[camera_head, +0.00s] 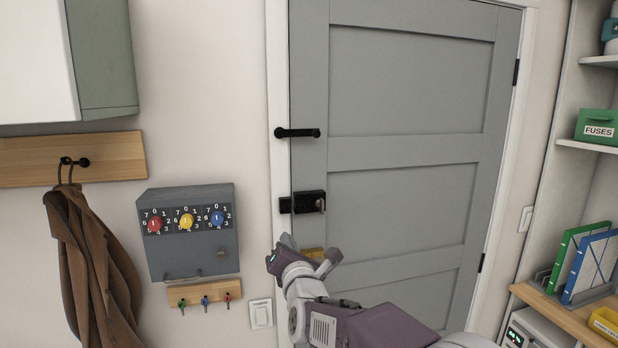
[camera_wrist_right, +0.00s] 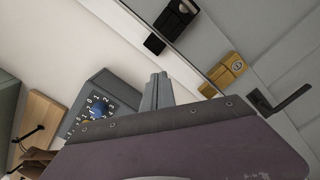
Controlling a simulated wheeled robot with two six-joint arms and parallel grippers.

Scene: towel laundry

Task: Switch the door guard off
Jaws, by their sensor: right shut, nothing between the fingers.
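The grey door (camera_head: 400,100) is shut in its white frame. A black bar fitting (camera_head: 297,132) lies level across the door's left edge and frame; it looks like the door guard. Below it are a black lock (camera_head: 310,202) and a brass lock (camera_head: 313,252), partly hidden by my right arm. The wrist view shows the black lock (camera_wrist_right: 175,17), brass lock (camera_wrist_right: 228,70) and a black lever handle (camera_wrist_right: 285,100). My right gripper (camera_head: 287,241) is shut and empty, below and left of the black lock, well below the bar. Its fingers (camera_wrist_right: 158,88) are together. My left gripper is out of view.
A grey box (camera_head: 190,250) with red, yellow and blue dials hangs left of the door, above a key rack (camera_head: 190,292). A light switch (camera_head: 260,313) is below. A brown coat (camera_head: 95,265) hangs far left. Shelves (camera_head: 590,150) stand right.

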